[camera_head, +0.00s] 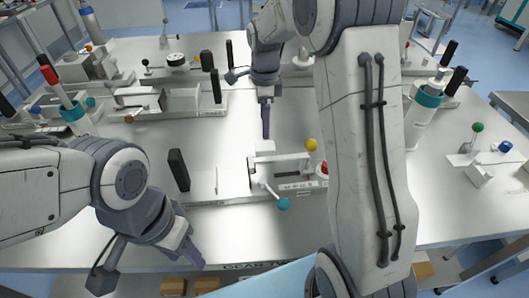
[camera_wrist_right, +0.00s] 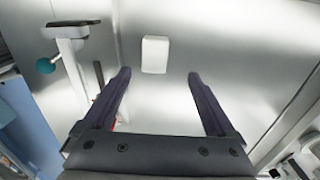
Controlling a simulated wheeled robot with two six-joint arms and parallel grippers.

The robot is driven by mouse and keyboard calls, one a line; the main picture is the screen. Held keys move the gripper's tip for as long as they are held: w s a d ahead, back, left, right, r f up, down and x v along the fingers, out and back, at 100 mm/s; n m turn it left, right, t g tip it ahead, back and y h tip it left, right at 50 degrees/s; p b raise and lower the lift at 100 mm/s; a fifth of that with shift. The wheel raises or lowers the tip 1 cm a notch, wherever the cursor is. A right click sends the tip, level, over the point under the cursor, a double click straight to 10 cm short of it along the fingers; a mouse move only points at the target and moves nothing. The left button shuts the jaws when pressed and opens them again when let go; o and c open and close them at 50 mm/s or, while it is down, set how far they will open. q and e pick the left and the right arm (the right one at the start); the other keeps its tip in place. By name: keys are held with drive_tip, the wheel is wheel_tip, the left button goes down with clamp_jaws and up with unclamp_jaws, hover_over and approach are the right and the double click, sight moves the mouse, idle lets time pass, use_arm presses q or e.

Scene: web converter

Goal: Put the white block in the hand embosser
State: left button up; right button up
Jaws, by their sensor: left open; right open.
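A small white block (camera_head: 264,146) lies on the bare metal table; in the right wrist view the white block (camera_wrist_right: 155,54) shows ahead of my fingertips, between their lines. My right gripper (camera_head: 265,136) points down at it from behind; in its wrist view the gripper (camera_wrist_right: 159,74) is open with nothing between the fingers. The likely hand embosser (camera_head: 282,168), a white lever device with a teal ball handle, stands just in front of the block. The embosser (camera_wrist_right: 72,30) is at the upper left of the wrist view. My left gripper (camera_head: 190,255) is low near the table's front edge, away from the block.
A dark upright handle (camera_head: 179,170) stands left of the embosser on the same base strip. Several other lever devices (camera_head: 180,98) stand further back left. A teal-collared post (camera_head: 428,100) and a green-knobbed device (camera_head: 470,140) stand right.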

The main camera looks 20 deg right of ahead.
sight(265, 145)
wheel_tip(265, 145, down, 4)
drive_tip(key=shift+r, duration=0.2)
drive_tip(key=shift+s+a+f+p, duration=0.1)
drive_tip(key=shift+s+f+p, duration=0.1)
drive_tip(key=shift+f, duration=0.7)
drive_tip(key=shift+s+f+p, duration=0.1)
drive_tip(key=shift+f+p, duration=0.1)
drive_tip(key=shift+f, duration=0.75)
drive_tip(key=shift+s+a+f+p, duration=0.1)
drive_tip(key=shift+s+f+p, duration=0.1)
drive_tip(key=shift+f, duration=0.7)
clamp_jaws()
drive_tip(key=shift+r, duration=0.1)
